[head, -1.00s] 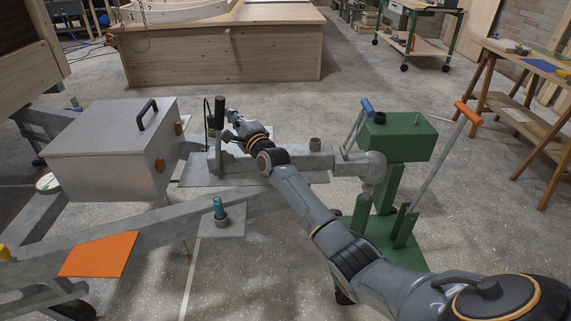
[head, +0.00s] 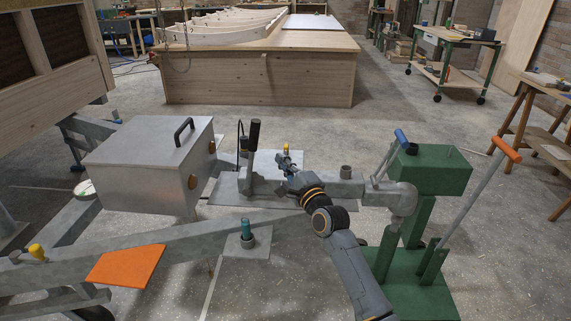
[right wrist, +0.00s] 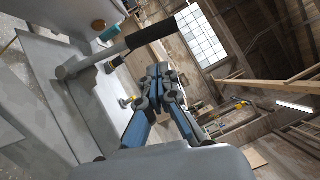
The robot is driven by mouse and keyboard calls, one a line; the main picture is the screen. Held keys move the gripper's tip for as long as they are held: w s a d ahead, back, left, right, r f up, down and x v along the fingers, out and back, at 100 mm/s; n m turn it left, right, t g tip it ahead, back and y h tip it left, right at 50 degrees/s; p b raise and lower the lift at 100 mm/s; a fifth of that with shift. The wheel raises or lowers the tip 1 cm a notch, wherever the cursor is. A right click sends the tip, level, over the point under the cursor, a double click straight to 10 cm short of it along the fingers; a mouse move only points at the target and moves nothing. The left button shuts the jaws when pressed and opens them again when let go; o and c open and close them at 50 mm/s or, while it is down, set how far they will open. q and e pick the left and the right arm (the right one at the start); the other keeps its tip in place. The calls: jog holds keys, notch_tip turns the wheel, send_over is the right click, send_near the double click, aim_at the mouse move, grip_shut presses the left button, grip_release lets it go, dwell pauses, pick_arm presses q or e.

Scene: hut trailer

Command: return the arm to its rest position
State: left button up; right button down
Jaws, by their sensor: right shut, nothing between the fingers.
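My right arm reaches in from the bottom right in the head view. Its gripper (head: 287,162) is over the grey metal drawbar (head: 330,188) of the trailer frame, to the right of a lever with a black handle (head: 254,134). In the right wrist view the gripper (right wrist: 160,74) is shut and empty. There the black-handled lever (right wrist: 150,37) shows just beyond the fingers; I cannot tell whether they touch it. My left gripper is not in the head view.
A metal box (head: 140,172) with a black handle stands left of the gripper. A green stand (head: 430,172) with blue and orange handled levers stands to the right. An orange plate (head: 125,265) lies on the frame at the front left. Open concrete floor lies behind, before a wooden bench (head: 260,78).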

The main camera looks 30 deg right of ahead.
jog(key=shift+s+d, duration=0.15)
jog(key=shift+s, duration=0.25)
jog(key=shift+f, duration=0.15)
